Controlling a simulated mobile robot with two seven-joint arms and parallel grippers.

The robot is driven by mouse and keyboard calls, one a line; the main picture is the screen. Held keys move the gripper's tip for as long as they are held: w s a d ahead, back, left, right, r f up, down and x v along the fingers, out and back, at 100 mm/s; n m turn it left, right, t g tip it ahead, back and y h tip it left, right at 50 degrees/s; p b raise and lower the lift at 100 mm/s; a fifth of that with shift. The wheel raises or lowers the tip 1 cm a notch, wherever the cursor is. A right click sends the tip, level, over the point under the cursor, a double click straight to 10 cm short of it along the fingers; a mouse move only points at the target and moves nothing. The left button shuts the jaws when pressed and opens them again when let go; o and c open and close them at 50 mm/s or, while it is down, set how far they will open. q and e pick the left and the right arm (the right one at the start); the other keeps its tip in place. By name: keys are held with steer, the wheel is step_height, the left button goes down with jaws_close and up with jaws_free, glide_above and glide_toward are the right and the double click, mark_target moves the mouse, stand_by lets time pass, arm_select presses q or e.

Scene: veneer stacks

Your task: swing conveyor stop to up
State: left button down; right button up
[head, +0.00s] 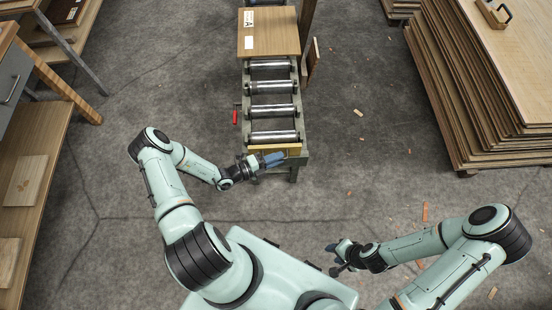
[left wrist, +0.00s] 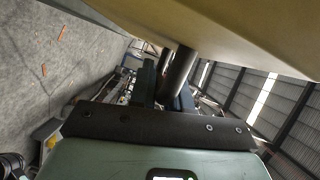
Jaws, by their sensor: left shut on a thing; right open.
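The conveyor stop (head: 274,148) is a yellowish bar across the near end of the roller conveyor (head: 273,111). In the left wrist view the stop (left wrist: 225,35) fills the top as a broad yellow surface. My left gripper (head: 272,160) is at the conveyor's near end, just in front of the stop. It is shut on a dark round bar (left wrist: 178,75) below the yellow surface; the grip itself is partly hidden. My right gripper (head: 338,255) is open and empty above the floor, right of my base.
A board stack with a white label (head: 270,32) lies on the conveyor's far part. A red handle (head: 235,117) is on its left side. Veneer stacks (head: 480,110) stand at the right, a wooden bench (head: 40,170) at the left. Scraps lie on the floor.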

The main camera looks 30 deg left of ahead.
arm_select(q)
steer(key=shift+w+a+r, duration=0.1)
steer(key=shift+w+r, duration=0.1)
steer(key=shift+r, duration=0.05)
steer(key=c, duration=1.2)
jaws_free()
steer(key=shift+o, duration=0.2)
steer(key=shift+f, duration=0.1)
steer(key=shift+s, duration=0.1)
steer(key=shift+s+f, duration=0.1)
steer(key=b+v, duration=0.2)
steer(key=v, duration=1.1)
arm_select(e)
steer(key=s+f, duration=0.2)
steer(key=shift+s+f, duration=0.15)
steer(key=shift+f, duration=0.25)
arm_select(q)
steer(key=shift+a, duration=0.1)
